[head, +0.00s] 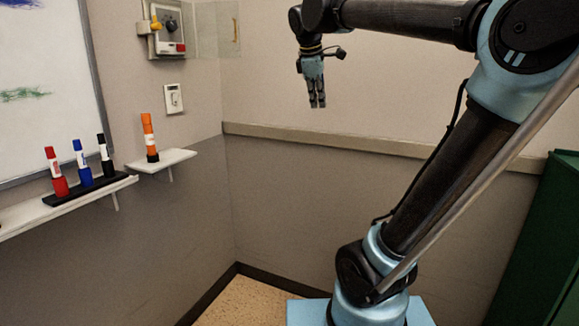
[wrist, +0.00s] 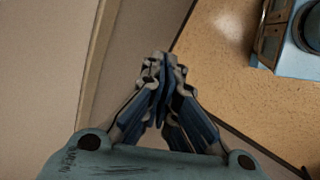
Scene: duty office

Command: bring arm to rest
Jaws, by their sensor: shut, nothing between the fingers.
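My gripper (head: 317,101) hangs pointing down from my raised arm at the top centre of the head view. Its fingers are together with nothing between them, and it is in free air, apart from the wall and shelves. In the wrist view my gripper (wrist: 160,62) shows shut and empty, with the floor (wrist: 215,65) below. My arm bends up from the base at the lower right and reaches left along the top of the head view.
At left are a whiteboard (head: 45,105) and a ledge (head: 20,222) with red (head: 57,178), blue (head: 83,170) and black (head: 106,163) markers. An orange flashlight (head: 149,140) stands on a small shelf (head: 178,158). A wall box (head: 166,28) hangs above. A green cabinet (head: 545,245) is at right.

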